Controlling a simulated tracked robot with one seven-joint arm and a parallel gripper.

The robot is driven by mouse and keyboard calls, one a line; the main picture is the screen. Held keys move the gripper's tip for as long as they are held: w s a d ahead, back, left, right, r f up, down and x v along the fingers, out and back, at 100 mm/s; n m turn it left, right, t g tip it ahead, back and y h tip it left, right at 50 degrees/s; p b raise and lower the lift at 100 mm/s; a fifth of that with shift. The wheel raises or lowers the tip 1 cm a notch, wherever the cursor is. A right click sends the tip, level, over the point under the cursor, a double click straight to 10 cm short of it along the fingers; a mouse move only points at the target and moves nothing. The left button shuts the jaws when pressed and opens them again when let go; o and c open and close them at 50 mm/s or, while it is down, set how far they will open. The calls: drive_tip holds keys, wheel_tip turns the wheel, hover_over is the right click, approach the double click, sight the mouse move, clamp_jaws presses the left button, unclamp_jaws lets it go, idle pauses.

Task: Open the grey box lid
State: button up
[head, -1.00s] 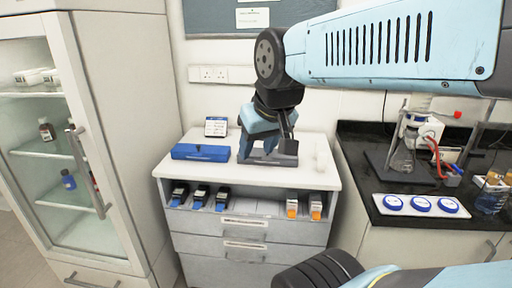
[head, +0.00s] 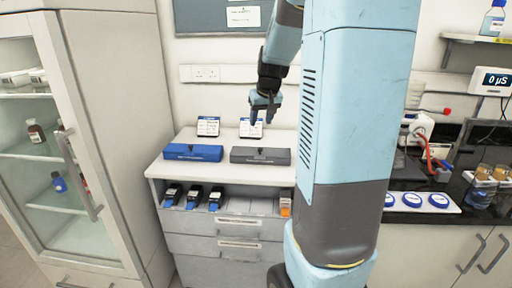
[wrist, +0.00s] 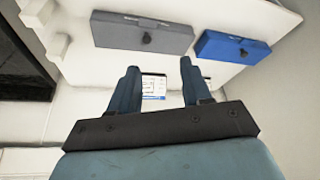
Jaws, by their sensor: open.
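The grey box (head: 260,156) sits on the white cabinet top, to the right of the blue box (head: 193,152). Its lid is shut, with a small dark knob on it. The grey box also shows in the wrist view (wrist: 143,34), past my fingertips and to the upper left. My gripper (head: 262,122) hangs above and behind the grey box, apart from it. In the wrist view my gripper (wrist: 157,72) has its two fingers spread with nothing between them.
Two small label cards stand behind the boxes, one (head: 208,126) behind the blue box. A glass-door cabinet (head: 50,150) stands at left, a black bench with bottles (head: 482,188) at right.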

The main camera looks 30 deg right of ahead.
sight(259, 149)
drive_tip(key=d+x, duration=0.1)
drive_tip(key=x, duration=0.4)
drive_tip(key=d+x, duration=0.1)
drive_tip(key=x, duration=0.5)
drive_tip(key=w+d+x, duration=0.1)
drive_tip(key=x, duration=0.5)
drive_tip(key=shift+d+r, duration=0.2)
drive_tip(key=shift+d, duration=0.1)
clamp_jaws()
drive_tip(key=shift+a, duration=0.3)
drive_tip(key=shift+w+r, duration=0.1)
drive_tip(key=shift+w, duration=0.05)
